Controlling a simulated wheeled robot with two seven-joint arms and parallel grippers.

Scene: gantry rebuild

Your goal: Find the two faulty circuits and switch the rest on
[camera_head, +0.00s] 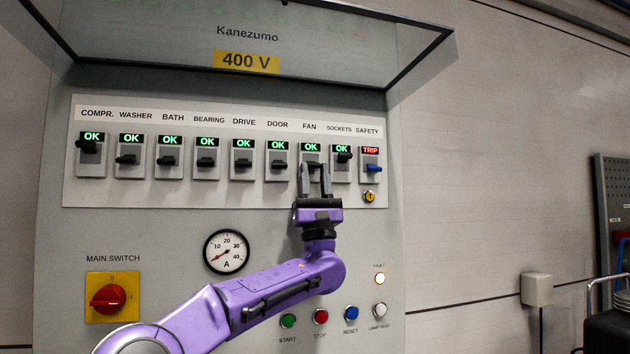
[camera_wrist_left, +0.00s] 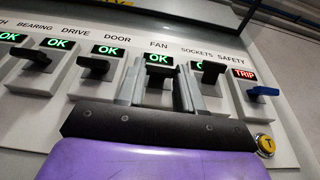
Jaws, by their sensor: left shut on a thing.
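A row of breakers runs across the grey panel. COMPR. (camera_head: 90,158), WASHER (camera_head: 127,159), BATH (camera_head: 168,160), BEARING (camera_head: 206,162), DRIVE (camera_head: 243,162), DOOR (camera_head: 279,164), FAN (camera_head: 311,163) and SOCKETS (camera_head: 344,155) show green OK. SAFETY (camera_head: 373,168), with a blue lever, shows red TRIP. The COMPR. and SOCKETS levers sit high; WASHER, BATH, BEARING, DRIVE and DOOR levers sit lower. My left gripper (camera_head: 314,180) is shut on the FAN lever (camera_wrist_left: 158,72), which shows dark between the fingers in the left wrist view. The fingers partly hide it. My right gripper is out of view.
A raised glass cover (camera_head: 320,38) overhangs the breakers. Below are the red main switch (camera_head: 109,299), an ammeter (camera_head: 226,251) reading near zero, and green (camera_head: 288,321), red (camera_head: 320,317) and blue (camera_head: 351,313) buttons.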

